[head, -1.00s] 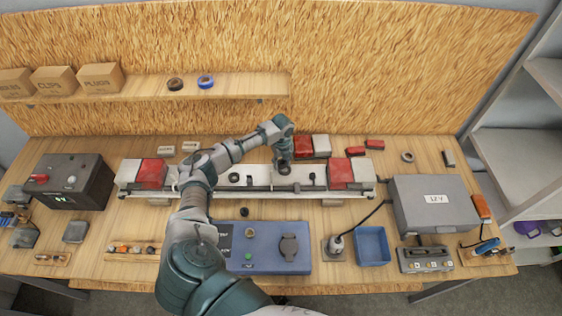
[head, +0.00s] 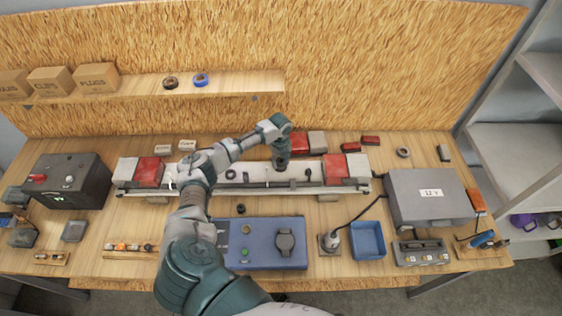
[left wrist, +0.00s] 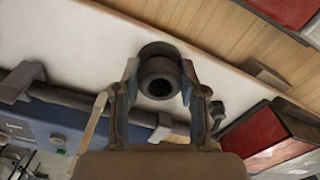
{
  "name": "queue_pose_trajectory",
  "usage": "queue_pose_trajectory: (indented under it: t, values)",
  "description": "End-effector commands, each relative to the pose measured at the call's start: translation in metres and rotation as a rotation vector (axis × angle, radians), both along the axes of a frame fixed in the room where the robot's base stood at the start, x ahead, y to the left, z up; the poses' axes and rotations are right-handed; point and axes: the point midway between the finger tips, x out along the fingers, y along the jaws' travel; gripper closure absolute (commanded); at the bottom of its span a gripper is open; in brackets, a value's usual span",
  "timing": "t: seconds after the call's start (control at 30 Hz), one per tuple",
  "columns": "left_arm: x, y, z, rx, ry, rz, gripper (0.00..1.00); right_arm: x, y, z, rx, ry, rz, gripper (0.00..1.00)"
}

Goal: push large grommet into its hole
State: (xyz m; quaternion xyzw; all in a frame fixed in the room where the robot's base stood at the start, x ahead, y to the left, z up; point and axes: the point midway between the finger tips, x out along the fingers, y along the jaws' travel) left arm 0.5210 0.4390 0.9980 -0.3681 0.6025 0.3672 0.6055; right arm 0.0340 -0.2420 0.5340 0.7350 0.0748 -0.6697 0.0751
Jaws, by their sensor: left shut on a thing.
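My left gripper (head: 281,162) reaches over the white trailer beam (head: 262,172) right of its middle, pointing down. In the left wrist view its two fingers (left wrist: 160,90) are closed around the dark large grommet (left wrist: 160,84), a thick ring with a dark opening. The grommet is at the pale beam face, and a dark rounded edge shows just behind it. I cannot tell whether it sits in its hole or only against the face; the hole is hidden. My right gripper is not in view.
Red-and-white lamps (head: 148,171) sit at the beam's ends. A small dark fitting (head: 230,174) is on the beam. A blue box (head: 262,250), blue tray (head: 367,240) and grey case (head: 430,197) stand in front and right. A black ring (head: 241,208) lies on the bench.

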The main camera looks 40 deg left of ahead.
Motion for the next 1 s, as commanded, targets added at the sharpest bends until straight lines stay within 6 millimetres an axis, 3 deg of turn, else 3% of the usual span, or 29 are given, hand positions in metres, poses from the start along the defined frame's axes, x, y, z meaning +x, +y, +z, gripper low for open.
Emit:
queue_pose_trajectory:
  t: [0.2,0.23,0.33,0.67,0.73,0.77,1.0]
  values:
    - [-0.0041,0.0007,-0.0058,0.003,0.013,0.000,0.77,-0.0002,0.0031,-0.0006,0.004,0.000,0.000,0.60]
    - [-0.0042,0.0006,-0.0059,0.003,0.013,0.000,0.53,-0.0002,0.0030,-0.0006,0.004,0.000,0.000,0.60]
    - [-0.0043,0.0003,-0.0061,0.003,0.013,0.000,0.29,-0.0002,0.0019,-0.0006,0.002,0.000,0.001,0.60]
    - [-0.0029,-0.0006,-0.0026,0.001,0.006,-0.001,0.29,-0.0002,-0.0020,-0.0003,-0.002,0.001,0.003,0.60]
    - [-0.0029,-0.0015,-0.0019,0.002,0.006,-0.001,0.11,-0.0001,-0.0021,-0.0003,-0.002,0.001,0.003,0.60]
    - [-0.0028,-0.0018,-0.0016,0.003,0.005,-0.001,0.08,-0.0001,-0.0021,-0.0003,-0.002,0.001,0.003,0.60]
    - [-0.0023,-0.0022,-0.0010,0.002,0.004,-0.001,0.08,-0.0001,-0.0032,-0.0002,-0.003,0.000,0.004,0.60]
